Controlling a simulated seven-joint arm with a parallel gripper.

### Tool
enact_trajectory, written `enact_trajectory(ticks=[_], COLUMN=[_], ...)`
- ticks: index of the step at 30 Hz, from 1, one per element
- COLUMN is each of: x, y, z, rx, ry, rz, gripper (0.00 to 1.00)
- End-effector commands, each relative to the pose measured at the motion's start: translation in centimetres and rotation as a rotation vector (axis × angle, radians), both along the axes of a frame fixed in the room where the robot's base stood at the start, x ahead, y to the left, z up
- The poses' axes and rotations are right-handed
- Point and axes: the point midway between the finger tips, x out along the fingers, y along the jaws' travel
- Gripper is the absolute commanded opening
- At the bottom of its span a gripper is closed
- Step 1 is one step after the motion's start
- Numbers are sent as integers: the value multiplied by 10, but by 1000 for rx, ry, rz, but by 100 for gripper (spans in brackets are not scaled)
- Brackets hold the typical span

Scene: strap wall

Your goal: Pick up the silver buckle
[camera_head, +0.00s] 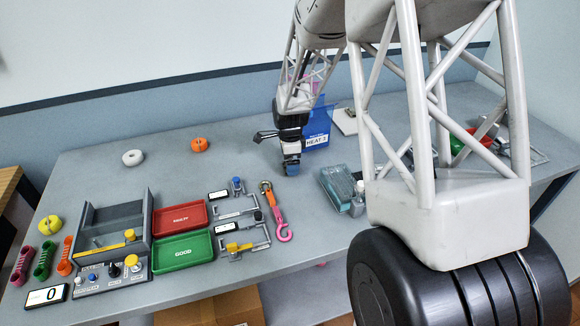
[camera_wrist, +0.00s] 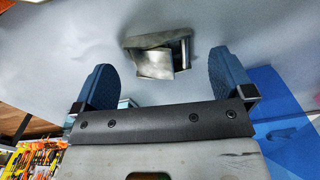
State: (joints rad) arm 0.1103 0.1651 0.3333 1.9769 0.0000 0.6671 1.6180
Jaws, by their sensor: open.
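The silver buckle (camera_wrist: 155,58) shows in the wrist view as a shiny metal piece with a folded plate and a bar at its right. It lies on the grey tabletop. My gripper (camera_wrist: 161,62) is open, with one blue finger to the left of the buckle and one to the right. Gaps show on both sides, and I cannot tell how far the fingertips are above the table. In the head view, my gripper (camera_head: 291,168) points down over the middle of the table, and I cannot make out the buckle there.
A blue bin (camera_head: 318,128) labelled HEAT stands close behind my gripper, at right. A teal-topped block (camera_head: 338,184) is at right. A red tray (camera_head: 181,218), a green tray (camera_head: 183,252) and a pink hook strap (camera_head: 283,233) lie at front left.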

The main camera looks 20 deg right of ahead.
Motion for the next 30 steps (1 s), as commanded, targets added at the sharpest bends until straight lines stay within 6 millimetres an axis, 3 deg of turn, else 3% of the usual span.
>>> enact_trajectory(ticks=[6,23,30], x=[0,0,0], y=[0,0,0], z=[-14,-15,-15], rx=[0,0,0], ry=[0,-1,-1], rz=[0,0,0], gripper=[99,99,62])
